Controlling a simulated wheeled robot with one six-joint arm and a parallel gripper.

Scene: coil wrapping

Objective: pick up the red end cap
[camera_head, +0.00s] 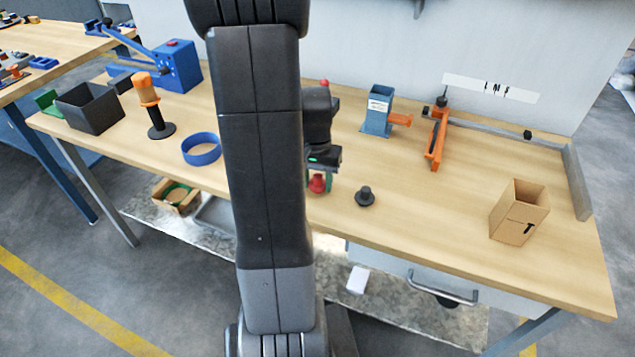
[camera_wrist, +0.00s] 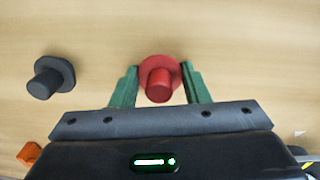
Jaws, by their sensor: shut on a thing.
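The red end cap (camera_wrist: 159,80) is a round flange with a short stub, seen in the wrist view between the two green fingers of my gripper (camera_wrist: 160,84). My gripper is shut on it, with one finger on each side. In the head view the red end cap (camera_head: 318,184) shows just below my gripper (camera_head: 319,178), partly hidden by the fingers and my arm. I cannot tell whether it touches the table. A black end cap (camera_head: 365,196) stands on the table to the right; it also shows at the left of the wrist view (camera_wrist: 50,77).
A blue ring (camera_head: 201,149), an orange-handled tool (camera_head: 149,101) and a dark bin (camera_head: 90,108) are on the left of the wooden table (camera_head: 430,225). A blue dispenser (camera_head: 378,112), an orange stop (camera_head: 437,139) and a cardboard box (camera_head: 518,212) are on the right.

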